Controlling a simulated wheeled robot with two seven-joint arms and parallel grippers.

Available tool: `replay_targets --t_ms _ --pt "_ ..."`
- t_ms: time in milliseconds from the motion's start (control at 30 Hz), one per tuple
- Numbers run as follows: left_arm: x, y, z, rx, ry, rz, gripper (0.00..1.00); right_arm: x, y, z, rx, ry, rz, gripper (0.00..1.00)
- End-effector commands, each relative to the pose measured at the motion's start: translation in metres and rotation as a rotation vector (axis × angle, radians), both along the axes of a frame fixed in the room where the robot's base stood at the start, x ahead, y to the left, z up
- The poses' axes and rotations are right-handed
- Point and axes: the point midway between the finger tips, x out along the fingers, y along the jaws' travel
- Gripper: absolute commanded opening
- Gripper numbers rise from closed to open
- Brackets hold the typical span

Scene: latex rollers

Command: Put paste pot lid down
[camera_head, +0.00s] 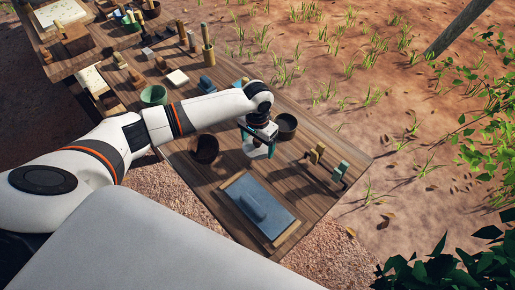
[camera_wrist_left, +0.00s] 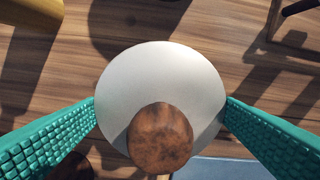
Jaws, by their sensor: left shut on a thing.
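The paste pot lid is a pale round disc with a brown wooden knob, seen from above in the left wrist view (camera_wrist_left: 160,80). It also shows in the head view (camera_head: 254,153). My left gripper (camera_head: 258,143) is shut on it, with a teal ridged finger at each side of the disc in the wrist view (camera_wrist_left: 160,112). The lid is over the wooden table (camera_head: 222,182); whether it touches the wood I cannot tell. A dark open pot (camera_head: 286,126) stands just right of the gripper. My right gripper is not in view.
A brown bowl (camera_head: 204,148) stands left of the gripper. A blue slab on a board (camera_head: 260,206) lies in front. Two rollers (camera_head: 316,153) (camera_head: 340,171) stand on the right. Bare wood shows between these things.

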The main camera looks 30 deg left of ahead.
Motion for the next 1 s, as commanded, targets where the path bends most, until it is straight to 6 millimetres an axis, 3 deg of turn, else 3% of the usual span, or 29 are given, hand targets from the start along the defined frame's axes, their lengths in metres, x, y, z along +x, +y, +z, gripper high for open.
replay_targets --t_ms 233,600,633,700,1000 --pt "-0.001 0.000 -0.032 0.001 0.002 0.001 0.59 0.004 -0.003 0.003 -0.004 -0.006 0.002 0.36" --pt "-0.001 0.000 -0.037 0.000 0.001 0.000 0.59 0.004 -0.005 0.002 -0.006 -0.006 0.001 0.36" --pt "-0.001 0.000 -0.038 0.000 0.001 0.000 0.88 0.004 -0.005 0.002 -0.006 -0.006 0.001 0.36" --pt "-0.001 0.000 -0.037 0.001 0.000 0.000 0.99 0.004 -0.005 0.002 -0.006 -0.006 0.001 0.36" --pt "0.000 0.000 -0.033 0.001 0.000 0.000 1.00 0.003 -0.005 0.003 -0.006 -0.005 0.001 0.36"
